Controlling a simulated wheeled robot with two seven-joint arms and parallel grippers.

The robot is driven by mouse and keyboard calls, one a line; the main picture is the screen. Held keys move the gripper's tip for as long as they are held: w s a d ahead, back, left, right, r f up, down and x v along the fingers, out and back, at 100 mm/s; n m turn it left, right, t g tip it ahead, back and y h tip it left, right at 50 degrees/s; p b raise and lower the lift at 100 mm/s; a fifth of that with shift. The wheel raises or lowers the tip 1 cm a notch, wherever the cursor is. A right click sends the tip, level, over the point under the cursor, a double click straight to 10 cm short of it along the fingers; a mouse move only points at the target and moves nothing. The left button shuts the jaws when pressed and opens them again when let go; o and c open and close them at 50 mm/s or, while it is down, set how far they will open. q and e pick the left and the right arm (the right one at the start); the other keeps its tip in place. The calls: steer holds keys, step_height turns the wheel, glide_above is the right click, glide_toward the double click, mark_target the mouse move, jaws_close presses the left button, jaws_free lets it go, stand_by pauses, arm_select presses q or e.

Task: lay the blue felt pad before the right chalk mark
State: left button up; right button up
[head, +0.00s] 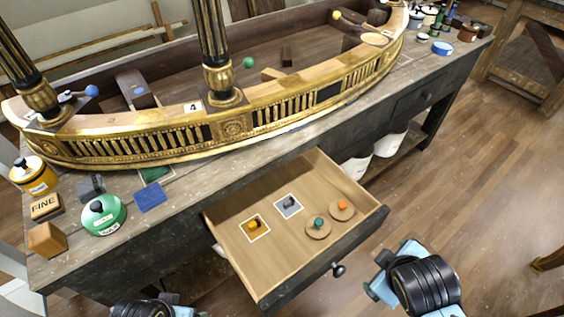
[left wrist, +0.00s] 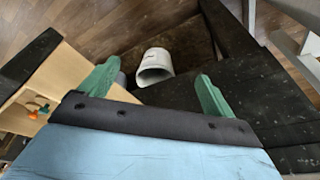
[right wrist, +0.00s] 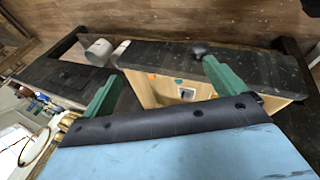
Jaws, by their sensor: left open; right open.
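The blue felt pad (head: 150,197) lies flat on the grey bench top, right of a green round tin (head: 104,215). A dark green pad (head: 155,174) lies behind it, with a thin pale line beside it. I cannot tell for certain which pale line is the right chalk mark. My left gripper (left wrist: 155,88) is open and empty; only its top shows at the bottom edge of the head view. My right gripper (right wrist: 162,86) is open and empty, in front of the drawer's right side; its hand (head: 385,280) shows in the head view. The pad is apart from both grippers.
An open drawer (head: 275,268) juts from the bench, holding two white-edged squares with small blocks and two round discs with knobs. The gilt console piece (head: 150,140) fills the bench's back. A yellow tin (head: 34,175), FINE block (head: 46,206) and wooden block (head: 47,240) crowd the left end.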

arm_select(q)
steer(key=w+d+r+m+h, duration=0.1)
steer(key=w+d+r+m, duration=0.15)
steer(key=r, duration=0.85)
steer(key=w+d+r+m+h, duration=0.1)
steer(key=w+d+r+m, duration=0.15)
steer(key=w+m, duration=0.3)
arm_select(e)
steer(key=s+a+f+m+g+y, duration=0.1)
steer(key=s+f+m, duration=0.2)
steer(key=f, duration=0.8)
steer(key=s+a+f+m+g+y, duration=0.1)
steer(key=s+f+m+g, duration=0.15)
steer(key=f, duration=0.85)
arm_select(q)
step_height(320, 180, up, 12)
steer(key=m+g+y, duration=0.2)
steer(key=m+g, duration=0.1)
steer(key=m, duration=1.6)
glide_above(149, 195)
step_height(149, 195, down, 12)
steer(key=shift+f+b, duration=0.25)
steer(key=shift+b, duration=0.25)
arm_select(e)
steer(key=s+d+f, duration=0.3)
steer(key=s+f, duration=1.4)
steer(key=f, duration=0.1)
steer(key=shift+g, duration=0.25)
